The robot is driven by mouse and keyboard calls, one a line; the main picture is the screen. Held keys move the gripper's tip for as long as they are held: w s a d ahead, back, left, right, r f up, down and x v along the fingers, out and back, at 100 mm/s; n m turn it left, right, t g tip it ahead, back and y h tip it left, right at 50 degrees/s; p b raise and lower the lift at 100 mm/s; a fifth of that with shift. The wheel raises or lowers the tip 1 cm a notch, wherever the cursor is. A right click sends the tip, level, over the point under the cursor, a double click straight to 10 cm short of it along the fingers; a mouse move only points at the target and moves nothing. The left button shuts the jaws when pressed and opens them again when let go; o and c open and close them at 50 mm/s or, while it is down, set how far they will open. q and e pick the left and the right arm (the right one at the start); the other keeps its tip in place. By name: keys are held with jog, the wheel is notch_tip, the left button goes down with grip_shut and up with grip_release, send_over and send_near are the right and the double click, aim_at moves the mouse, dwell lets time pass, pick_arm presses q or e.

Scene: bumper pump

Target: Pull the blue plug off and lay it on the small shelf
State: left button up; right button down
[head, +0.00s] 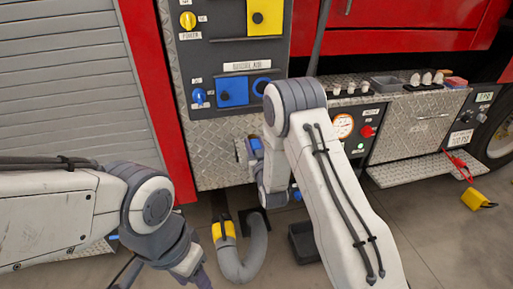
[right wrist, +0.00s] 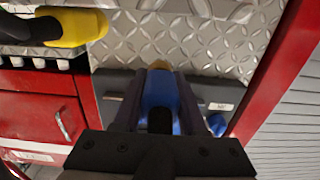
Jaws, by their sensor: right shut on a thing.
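The blue plug (right wrist: 160,92) is between the two dark fingers of my right gripper (right wrist: 160,100), which is shut on it. In the head view, a blue part of it (head: 255,146) shows beside my right wrist, below the blue panel (head: 243,92) and apart from it.
A grey hose with a yellow collar (head: 223,231) is below the right gripper. A diamond-plate step (head: 415,170) is at the right, and a yellow block (head: 477,200) lies on the floor.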

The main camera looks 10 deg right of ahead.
jog(key=w, duration=0.1)
jog(key=w+f, duration=0.1)
jog(key=w, duration=0.1)
jog(key=w+b, duration=0.1)
jog(key=w, duration=0.1)
jog(key=shift+f, duration=0.35)
jog(key=shift+s+f+b, duration=0.15)
jog(key=shift+f+b, duration=0.6)
jog(key=shift+b, duration=0.1)
jog(key=shift+f+b, duration=0.85)
jog(key=shift+c, duration=1.9)
grip_release()
jog(key=shift+s, duration=0.1)
